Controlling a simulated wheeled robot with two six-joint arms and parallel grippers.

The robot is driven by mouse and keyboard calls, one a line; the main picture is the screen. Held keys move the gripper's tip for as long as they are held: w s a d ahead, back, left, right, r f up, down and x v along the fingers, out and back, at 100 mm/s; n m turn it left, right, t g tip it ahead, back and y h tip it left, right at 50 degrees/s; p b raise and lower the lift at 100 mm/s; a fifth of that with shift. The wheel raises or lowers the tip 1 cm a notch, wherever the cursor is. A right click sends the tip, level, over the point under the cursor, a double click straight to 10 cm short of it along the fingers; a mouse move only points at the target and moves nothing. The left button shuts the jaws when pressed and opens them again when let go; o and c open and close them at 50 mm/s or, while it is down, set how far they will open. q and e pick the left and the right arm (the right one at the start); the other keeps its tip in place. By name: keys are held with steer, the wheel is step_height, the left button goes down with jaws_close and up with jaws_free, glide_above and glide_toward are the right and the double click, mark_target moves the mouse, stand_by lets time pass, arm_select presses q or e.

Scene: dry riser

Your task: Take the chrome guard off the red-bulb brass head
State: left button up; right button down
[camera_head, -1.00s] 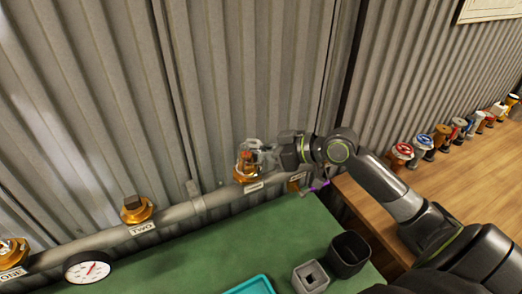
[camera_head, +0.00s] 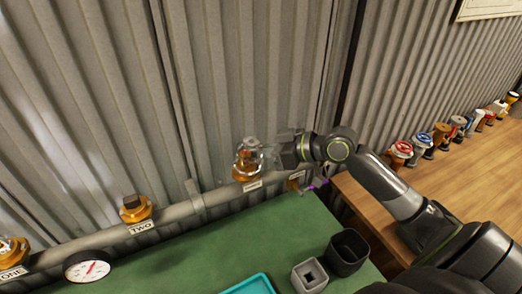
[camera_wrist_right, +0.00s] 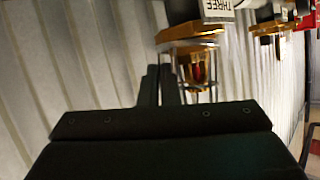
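The brass head with the red bulb (camera_wrist_right: 198,68) hangs by the THREE label in the right wrist view. In the head view this brass head (camera_head: 245,170) stands upright on the pipe. Thin wires of the chrome guard (camera_wrist_right: 214,90) surround the bulb; in the head view the guard (camera_head: 251,146) shows as a pale cage over the head's top. My right gripper (camera_wrist_right: 161,72) has its two dark fingers close together, beside the guard, with nothing visible between them. In the head view my right gripper (camera_head: 278,147) is just right of the guard. My left gripper is out of view.
A dark bin (camera_head: 348,252), a grey socket block (camera_head: 309,276) and a teal tray (camera_head: 250,285) lie on the green mat. Several heads line the wooden bench (camera_head: 440,185).

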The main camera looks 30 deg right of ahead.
steer(key=shift+r+p, duration=0.55)
steer(key=shift+r, duration=0.25)
steer(key=shift+r+p, duration=2.8)
steer(key=shift+r, duration=0.55)
steer(key=shift+r, duration=0.1)
step_height(320, 180, up, 2)
steer(key=shift+r+p, duration=0.2)
steer(key=shift+p, duration=0.9)
steer(key=shift+r, duration=0.75)
steer(key=shift+f, duration=0.1)
